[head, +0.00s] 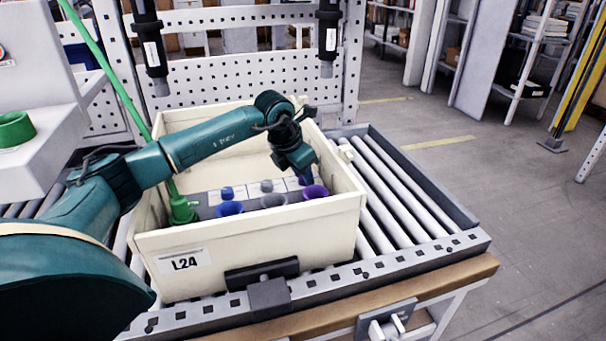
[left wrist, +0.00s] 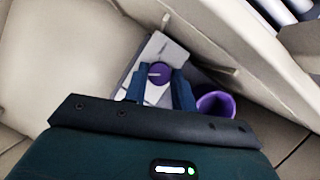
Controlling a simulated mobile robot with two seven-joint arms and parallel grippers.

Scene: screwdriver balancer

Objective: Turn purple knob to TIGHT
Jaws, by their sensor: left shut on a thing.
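The purple knob (left wrist: 158,72) sits on a white panel (left wrist: 156,94) inside the cream bin. A pale line on its face lies roughly across the picture in the left wrist view; I cannot read any TIGHT marking. My left gripper (left wrist: 157,80) has one finger on each side of the knob and is shut on it. In the head view the left gripper (head: 303,174) reaches down into the bin and mostly hides the purple knob (head: 304,181). A blue knob (head: 227,192) and a grey knob (head: 267,186) stand to its left. My right gripper is out of view.
Purple (head: 315,192), grey (head: 273,201) and blue (head: 229,209) cups stand in front of the knobs. The bin (head: 250,239), labelled L24, rests on a roller conveyor (head: 400,190). Two black tools (head: 327,40) hang above.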

